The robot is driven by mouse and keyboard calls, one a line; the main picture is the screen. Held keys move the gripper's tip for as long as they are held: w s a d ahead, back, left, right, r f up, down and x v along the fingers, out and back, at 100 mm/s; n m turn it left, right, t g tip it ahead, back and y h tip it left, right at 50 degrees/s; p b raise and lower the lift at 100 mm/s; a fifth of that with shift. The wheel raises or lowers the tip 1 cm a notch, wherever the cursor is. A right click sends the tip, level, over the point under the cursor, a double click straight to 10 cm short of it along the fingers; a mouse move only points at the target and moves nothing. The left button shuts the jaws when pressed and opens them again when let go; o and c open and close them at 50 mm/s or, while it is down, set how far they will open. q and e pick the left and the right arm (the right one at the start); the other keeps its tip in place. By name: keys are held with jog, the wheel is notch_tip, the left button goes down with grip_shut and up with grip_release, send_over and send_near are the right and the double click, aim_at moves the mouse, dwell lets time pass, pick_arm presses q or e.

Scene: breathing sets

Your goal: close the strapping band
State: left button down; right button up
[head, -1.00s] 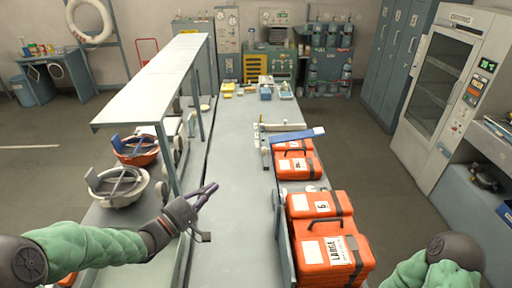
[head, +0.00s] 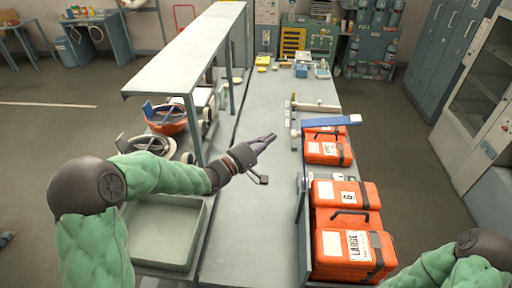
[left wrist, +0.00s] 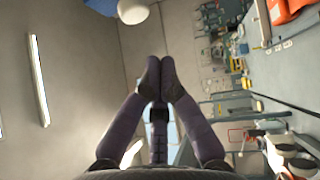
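Orange cases stand along the bench's right side: a front one marked LARGE (head: 345,252), one marked 6 (head: 332,192) behind it, and another (head: 325,150) farther back. Dark bands (head: 376,250) run over the cases; I cannot tell which band is open. A blue bar (head: 330,122) sticks out level above the far case. My left gripper (head: 271,139) is over the middle of the bench, left of the cases and apart from them. Its fingertips meet in the left wrist view (left wrist: 160,72), with nothing between them. My right gripper is out of view; only part of that arm shows.
A white shelf (head: 190,48) on posts runs along the bench's left side. A grey-green tray (head: 160,235) is at front left. The middle of the grey bench (head: 245,220) is clear.

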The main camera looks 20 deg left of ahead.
pick_arm(q)
jog(key=shift+w+d+r, duration=0.15)
jog(key=shift+w+d, duration=0.05)
jog(key=shift+d, duration=0.7)
jog(key=shift+w+d+r, duration=0.1)
jog(key=shift+w+d, duration=0.1)
jog(key=shift+d, duration=0.65)
jog(key=shift+d+r, duration=0.1)
jog(key=shift+d, duration=0.05)
